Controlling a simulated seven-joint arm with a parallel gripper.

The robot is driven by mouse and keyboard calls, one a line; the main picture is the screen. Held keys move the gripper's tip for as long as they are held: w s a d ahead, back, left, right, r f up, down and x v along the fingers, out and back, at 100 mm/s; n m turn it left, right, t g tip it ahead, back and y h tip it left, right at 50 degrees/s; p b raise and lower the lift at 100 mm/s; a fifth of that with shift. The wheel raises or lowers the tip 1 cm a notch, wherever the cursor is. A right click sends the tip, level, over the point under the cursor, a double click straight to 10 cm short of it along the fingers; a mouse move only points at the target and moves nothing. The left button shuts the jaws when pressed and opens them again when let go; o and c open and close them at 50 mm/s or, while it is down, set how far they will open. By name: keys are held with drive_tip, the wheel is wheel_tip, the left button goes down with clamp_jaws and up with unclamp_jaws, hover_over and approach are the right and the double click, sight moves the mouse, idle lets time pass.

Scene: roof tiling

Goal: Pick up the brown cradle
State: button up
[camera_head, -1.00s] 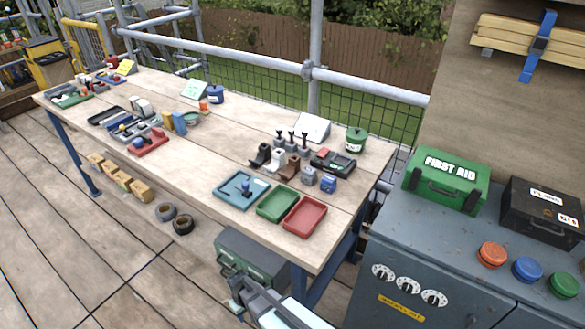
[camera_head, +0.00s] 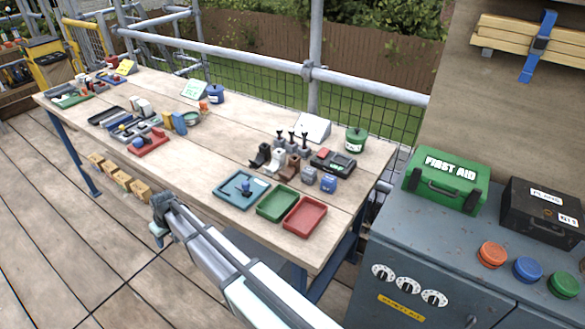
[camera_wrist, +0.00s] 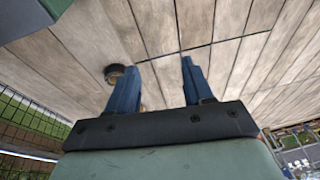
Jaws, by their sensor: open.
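The brown cradle (camera_head: 290,168) stands on the wooden workbench in the head view, right of a white cradle (camera_head: 277,160) and a black cradle (camera_head: 261,155). My gripper (camera_head: 157,220) is in front of the bench's near edge, well left of and nearer than the cradle. In the wrist view its two blue fingers (camera_wrist: 160,85) are apart with nothing between them, over wooden decking. The cradle does not show in the wrist view.
A teal tray (camera_head: 222,198), a green tray (camera_head: 277,203) and a red tray (camera_head: 305,217) lie in front of the cradles. Grey and blue blocks (camera_head: 328,184) sit right of the brown cradle. Dark stands (camera_head: 292,141) rise behind. Bare bench (camera_head: 215,165) lies to the left.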

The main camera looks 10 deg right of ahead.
drive_tip(key=w+a+r+y, duration=0.1)
drive_tip(key=w+r, duration=0.4)
drive_tip(key=r, duration=0.4)
drive_tip(key=w+r, duration=0.5)
drive_tip(key=r, duration=0.3)
drive_tip(key=shift+m, duration=0.5)
drive_tip(key=d+r, duration=0.1)
drive_tip(key=r, duration=0.1)
drive_tip(key=w+d+r, duration=0.1)
drive_tip(key=d+r, duration=0.1)
drive_tip(key=w+d+r, duration=0.1)
drive_tip(key=r, duration=0.1)
drive_tip(key=shift+w+d+r, duration=0.1)
drive_tip(key=shift+w+d, duration=0.15)
drive_tip(key=shift+d, duration=0.05)
drive_tip(key=w+d+r+m+h, duration=0.1)
drive_tip(key=d+r+m, duration=0.25)
drive_tip(key=d, duration=0.85)
drive_tip(key=d+r+m+h, duration=0.15)
drive_tip(key=d+m, duration=0.35)
drive_tip(key=d, duration=0.8)
wheel_tip(320, 180, up, 4)
drive_tip(key=m+g+h, duration=0.1)
drive_tip(key=m, duration=0.7)
hover_over(294, 161)
drive_tip(key=w, duration=0.2)
wheel_tip(294, 161, down, 13)
drive_tip(key=shift+s+d+r, duration=0.1)
drive_tip(key=shift+s+d, duration=0.05)
drive_tip(key=shift+c, duration=0.3)
